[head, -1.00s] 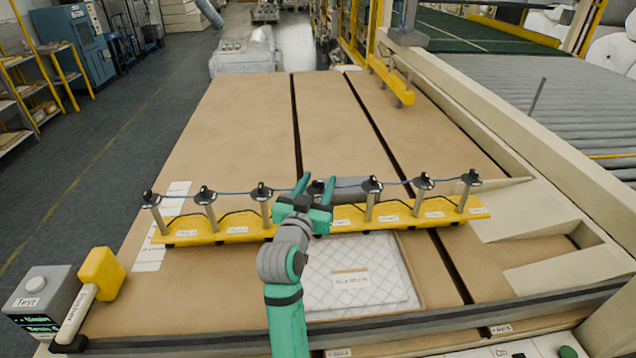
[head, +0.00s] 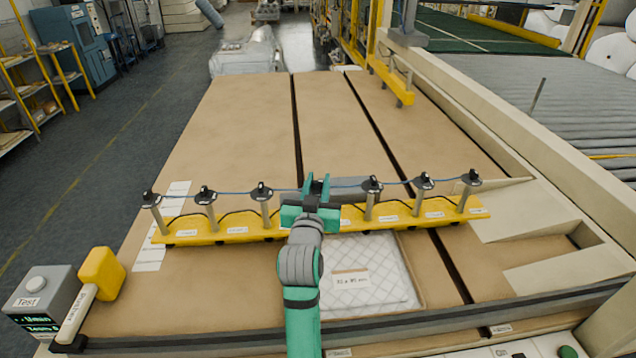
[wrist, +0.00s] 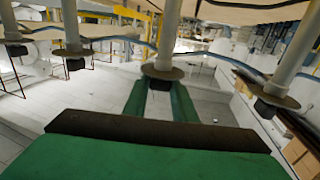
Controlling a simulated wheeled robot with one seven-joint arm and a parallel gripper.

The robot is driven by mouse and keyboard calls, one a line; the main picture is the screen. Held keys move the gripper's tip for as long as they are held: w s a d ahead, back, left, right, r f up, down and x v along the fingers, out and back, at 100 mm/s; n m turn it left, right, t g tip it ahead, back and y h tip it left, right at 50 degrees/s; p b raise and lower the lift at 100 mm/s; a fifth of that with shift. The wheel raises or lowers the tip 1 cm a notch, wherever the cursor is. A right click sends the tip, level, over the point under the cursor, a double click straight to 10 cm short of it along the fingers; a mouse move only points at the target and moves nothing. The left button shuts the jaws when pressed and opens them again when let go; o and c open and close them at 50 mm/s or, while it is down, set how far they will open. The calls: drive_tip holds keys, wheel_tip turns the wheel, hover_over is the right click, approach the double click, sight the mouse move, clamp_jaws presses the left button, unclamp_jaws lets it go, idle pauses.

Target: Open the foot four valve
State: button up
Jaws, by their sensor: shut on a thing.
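A yellow bar (head: 225,230) lies across the brown table and carries a row of grey feet with black valve tops, joined by a blue line. The fourth foot, in the middle of the row, is mostly hidden behind my gripper (head: 318,186) in the head view. In the wrist view, the foot's dark valve top (wrist: 160,84) sits between the green fingers of my gripper (wrist: 158,92), below a brown round disc (wrist: 163,71). My gripper is shut on this valve. Whether the valve is turned open cannot be told.
Neighbouring feet stand close on both sides, at left (head: 262,192) and right (head: 372,186). A white quilted pad (head: 365,275) lies in front of the bar. A grey test box (head: 40,290) and a yellow block (head: 101,272) are at the front left.

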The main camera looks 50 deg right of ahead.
drive_tip(key=shift+f+n+t+y, duration=0.1)
drive_tip(key=shift+n+t+y, duration=1.1)
drive_tip(key=shift+t+y, duration=0.15)
drive_tip(key=shift+t, duration=0.25)
drive_tip(key=o, duration=1)
drive_tip(key=shift+o, duration=0.2)
drive_tip(key=v, duration=1.1)
drive_tip(key=shift+d, duration=0.15)
